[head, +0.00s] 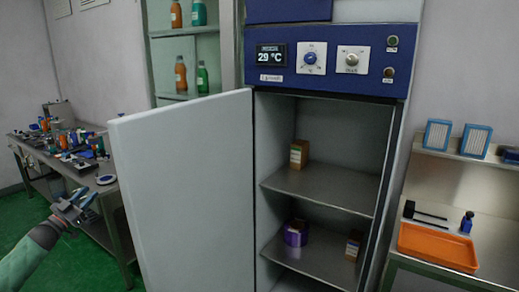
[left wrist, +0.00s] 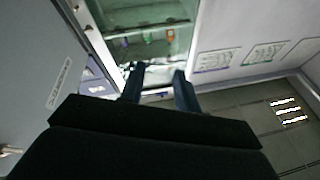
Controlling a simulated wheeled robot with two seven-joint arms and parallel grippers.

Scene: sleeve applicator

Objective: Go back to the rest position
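My left gripper (head: 84,205) is at the lower left of the head view, in front of the open cabinet door and near the left workbench. Its arm comes in from the left edge. In the left wrist view its two fingers (left wrist: 158,88) stand apart with nothing between them, so it is open and empty. My right gripper is in neither view. The blue-topped cabinet (head: 330,60) reads 29 °C and its door (head: 185,190) stands open to the left. A small box (head: 299,154) is on the upper shelf; a purple item (head: 295,233) and another box (head: 353,246) are lower.
A cluttered workbench (head: 105,190) stands at the left. A shelf unit with several bottles (head: 181,75) is behind the door. At the right, a counter holds an orange tray (head: 438,246) and a small blue bottle (head: 467,222). Green floor shows at the lower left.

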